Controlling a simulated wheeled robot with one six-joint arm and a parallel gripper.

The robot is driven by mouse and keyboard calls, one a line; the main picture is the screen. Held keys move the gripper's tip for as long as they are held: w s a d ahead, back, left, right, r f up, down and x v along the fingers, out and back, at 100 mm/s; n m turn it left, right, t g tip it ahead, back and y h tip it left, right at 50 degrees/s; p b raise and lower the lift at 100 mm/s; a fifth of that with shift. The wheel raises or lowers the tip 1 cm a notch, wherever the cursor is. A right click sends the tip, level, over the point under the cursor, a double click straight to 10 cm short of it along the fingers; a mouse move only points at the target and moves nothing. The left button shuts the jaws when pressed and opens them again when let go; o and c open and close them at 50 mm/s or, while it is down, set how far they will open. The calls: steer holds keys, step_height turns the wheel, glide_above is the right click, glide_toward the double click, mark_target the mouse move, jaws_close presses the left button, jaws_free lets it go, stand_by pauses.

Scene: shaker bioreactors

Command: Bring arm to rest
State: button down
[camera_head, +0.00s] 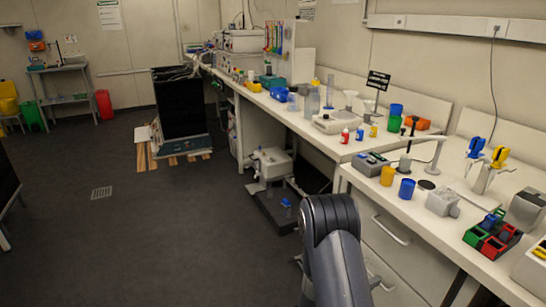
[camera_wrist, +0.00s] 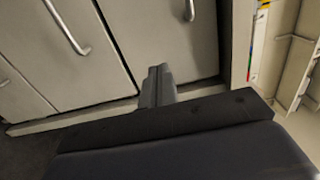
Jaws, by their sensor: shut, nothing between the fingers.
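My gripper (camera_wrist: 157,86) shows in the wrist view as two dark fingers pressed together, with nothing between them. Behind the fingers are pale cabinet fronts with metal handles. In the head view my dark arm rises from the bottom, right of centre, in front of the lab bench (camera_head: 348,172). My gripper cannot be made out there. Whether the fingers touch the cabinet front cannot be told.
The bench along the right carries cups, bottles and instruments, with a red and green rack (camera_head: 492,236) near its front edge. A low white device (camera_head: 272,163) stands below the bench. A black bin (camera_head: 180,103) stands farther back. The grey floor at left is largely clear.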

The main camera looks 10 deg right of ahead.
mark_target(412, 261)
steer(key=x, duration=1.3)
steer(key=shift+d, duration=0.25)
steer(key=shift+w+f, duration=0.1)
